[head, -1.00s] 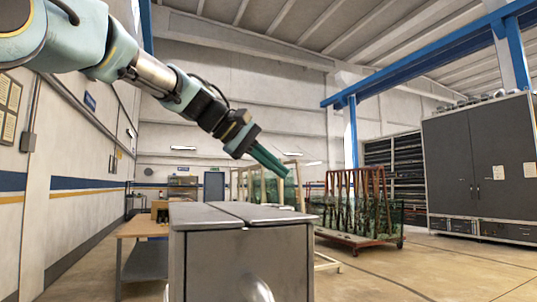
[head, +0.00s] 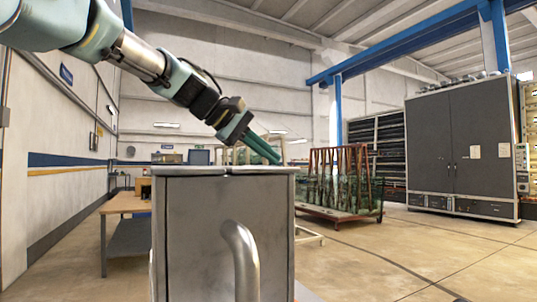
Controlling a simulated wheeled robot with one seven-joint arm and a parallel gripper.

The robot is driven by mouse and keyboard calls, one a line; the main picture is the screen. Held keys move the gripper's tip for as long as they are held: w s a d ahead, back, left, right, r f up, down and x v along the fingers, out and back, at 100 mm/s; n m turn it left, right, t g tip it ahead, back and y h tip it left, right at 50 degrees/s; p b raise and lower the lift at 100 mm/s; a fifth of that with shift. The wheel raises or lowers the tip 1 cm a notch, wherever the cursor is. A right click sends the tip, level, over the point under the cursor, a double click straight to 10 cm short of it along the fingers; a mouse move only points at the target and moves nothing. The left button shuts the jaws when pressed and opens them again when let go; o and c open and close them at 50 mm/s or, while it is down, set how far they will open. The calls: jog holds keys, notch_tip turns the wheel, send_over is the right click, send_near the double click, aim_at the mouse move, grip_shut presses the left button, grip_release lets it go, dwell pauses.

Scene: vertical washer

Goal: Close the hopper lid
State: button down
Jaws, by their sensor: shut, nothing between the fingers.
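The washer (head: 192,225) stands upright in front of me as a grey metal box with a curved pipe on its near face. Its top, the hopper lid (head: 190,171), shows as thin flat panels seen almost edge-on, with a seam near the middle. The panels look flat and level with the box's top edge. My gripper (head: 277,161) has green fingers that are shut and empty. It points down to the right, just above or behind the right part of the lid. I cannot tell if the fingertips touch it.
A wooden workbench (head: 124,206) stands left of the washer. A rack of glass sheets on a wheeled cart (head: 340,180) is behind to the right. A large grey cabinet (head: 460,145) stands at the right. The floor on the right is clear.

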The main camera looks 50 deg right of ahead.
notch_tip(320, 180, up, 14)
jog(key=d+p, duration=0.2)
jog(key=p, duration=0.2)
jog(key=shift+s+d, duration=0.15)
jog(key=shift+s, duration=0.3)
jog(key=shift+f, duration=0.15)
